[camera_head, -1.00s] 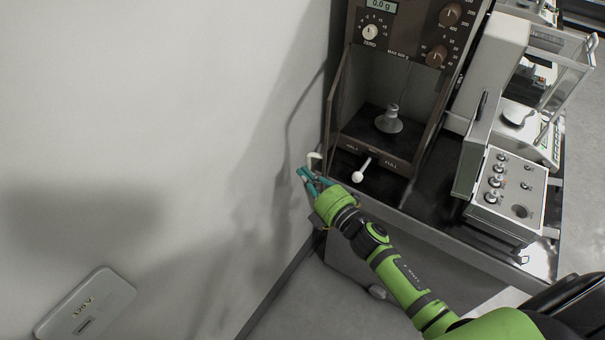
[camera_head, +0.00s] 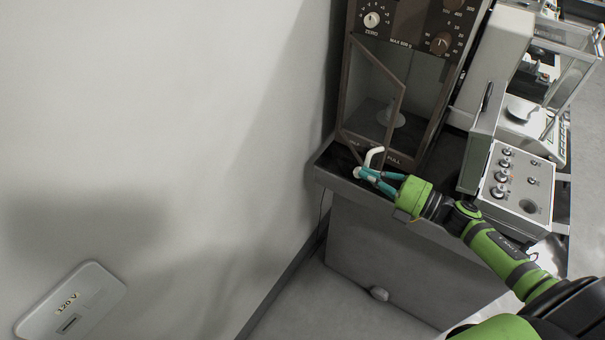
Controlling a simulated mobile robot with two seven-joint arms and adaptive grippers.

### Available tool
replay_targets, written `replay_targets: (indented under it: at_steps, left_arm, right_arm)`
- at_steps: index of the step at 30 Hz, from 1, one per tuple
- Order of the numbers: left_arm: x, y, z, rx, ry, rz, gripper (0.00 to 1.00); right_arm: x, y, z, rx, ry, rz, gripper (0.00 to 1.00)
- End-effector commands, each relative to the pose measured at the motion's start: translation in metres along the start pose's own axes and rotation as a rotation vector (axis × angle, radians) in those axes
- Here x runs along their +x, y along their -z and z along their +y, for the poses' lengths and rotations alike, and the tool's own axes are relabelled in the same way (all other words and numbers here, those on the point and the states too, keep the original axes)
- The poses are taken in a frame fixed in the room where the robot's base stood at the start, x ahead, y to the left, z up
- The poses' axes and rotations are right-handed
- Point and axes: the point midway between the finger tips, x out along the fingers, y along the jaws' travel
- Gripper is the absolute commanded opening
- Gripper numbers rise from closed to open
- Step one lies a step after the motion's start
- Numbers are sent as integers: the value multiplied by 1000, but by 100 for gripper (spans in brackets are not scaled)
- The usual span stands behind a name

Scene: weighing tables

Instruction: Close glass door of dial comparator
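The dial comparator (camera_head: 417,66) is a tall brown instrument with dials at the top and a weighing chamber below. Its glass door (camera_head: 377,90) has a thin brown frame, hinged at the left, and stands partly across the chamber opening, angled outward. A white bent handle (camera_head: 375,153) is at its lower free edge. My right gripper (camera_head: 364,175) is just below the handle, fingers pointing left, with a small gap between them. It seems to touch or nearly touch the handle; I cannot tell which. A white lever knob (camera_head: 358,172) is at the fingertips. My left gripper is not in view.
A grey control box (camera_head: 516,190) with several knobs and a glass-cased balance (camera_head: 545,85) stand to the right. The wall (camera_head: 160,120) is close on the left. The dark table (camera_head: 331,178) ends just in front of the comparator.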

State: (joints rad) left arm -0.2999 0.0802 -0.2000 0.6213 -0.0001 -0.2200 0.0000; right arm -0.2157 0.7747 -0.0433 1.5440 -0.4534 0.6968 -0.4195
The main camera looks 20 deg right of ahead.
Motion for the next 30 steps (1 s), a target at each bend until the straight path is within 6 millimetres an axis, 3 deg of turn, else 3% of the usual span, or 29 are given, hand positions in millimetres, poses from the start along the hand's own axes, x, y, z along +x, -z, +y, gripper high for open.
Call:
replay_targets:
  at_steps: [6,15,30]
  left_arm:
    - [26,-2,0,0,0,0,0]
    - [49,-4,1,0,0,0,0]
    - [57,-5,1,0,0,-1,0]
  right_arm:
    - [-32,-37,-4,-5,2,-4,0]
    - [-54,-73,-1,-3,-1,-2,0]
    - [-61,-88,2,-1,-2,-1,0]
